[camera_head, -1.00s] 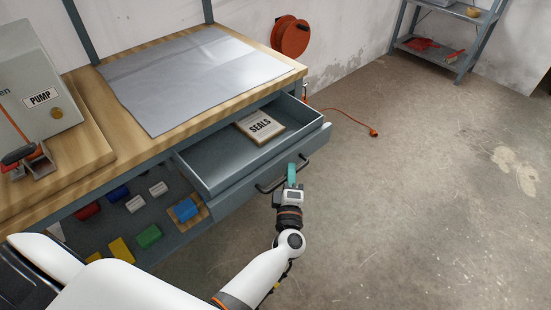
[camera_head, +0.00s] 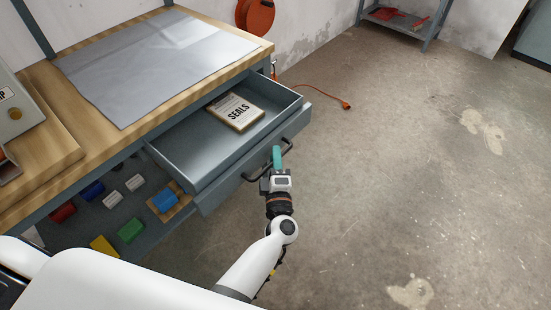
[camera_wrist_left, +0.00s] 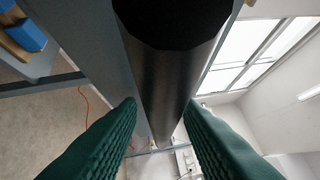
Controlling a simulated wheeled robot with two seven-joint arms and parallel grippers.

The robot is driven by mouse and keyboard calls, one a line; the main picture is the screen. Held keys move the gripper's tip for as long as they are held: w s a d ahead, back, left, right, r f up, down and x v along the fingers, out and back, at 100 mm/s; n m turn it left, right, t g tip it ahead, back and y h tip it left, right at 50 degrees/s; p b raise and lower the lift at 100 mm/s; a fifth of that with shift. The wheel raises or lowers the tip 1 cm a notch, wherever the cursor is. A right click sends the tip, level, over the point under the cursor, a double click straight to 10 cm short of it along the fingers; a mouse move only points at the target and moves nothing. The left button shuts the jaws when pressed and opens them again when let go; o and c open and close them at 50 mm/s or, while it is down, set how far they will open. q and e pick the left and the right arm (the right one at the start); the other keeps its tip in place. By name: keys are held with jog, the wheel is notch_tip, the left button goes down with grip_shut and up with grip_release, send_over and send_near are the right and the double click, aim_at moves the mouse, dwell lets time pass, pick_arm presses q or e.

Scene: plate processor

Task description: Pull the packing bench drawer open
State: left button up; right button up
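The packing bench drawer (camera_head: 225,188) is grey and stands well out from under the wooden bench top (camera_head: 235,52). Its inside shows, with a box marked SEALS (camera_head: 236,111) lying toward the back. A dark bar handle (camera_head: 289,145) runs along the drawer front. My left gripper (camera_head: 277,154) is at the middle of this handle, its teal fingers shut around it. In the left wrist view the black handle bar (camera_wrist_left: 170,75) runs between the two green ribbed fingers (camera_wrist_left: 160,112). My right gripper is not in view.
A lower shelf under the bench holds several coloured blocks, including a green block (camera_head: 131,230) and a blue block (camera_head: 165,201). An orange cable (camera_head: 318,94) lies on the floor beyond the drawer. The concrete floor (camera_head: 400,190) to the right is clear.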

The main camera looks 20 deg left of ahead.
pick_arm(q)
jog(key=v, duration=1.2)
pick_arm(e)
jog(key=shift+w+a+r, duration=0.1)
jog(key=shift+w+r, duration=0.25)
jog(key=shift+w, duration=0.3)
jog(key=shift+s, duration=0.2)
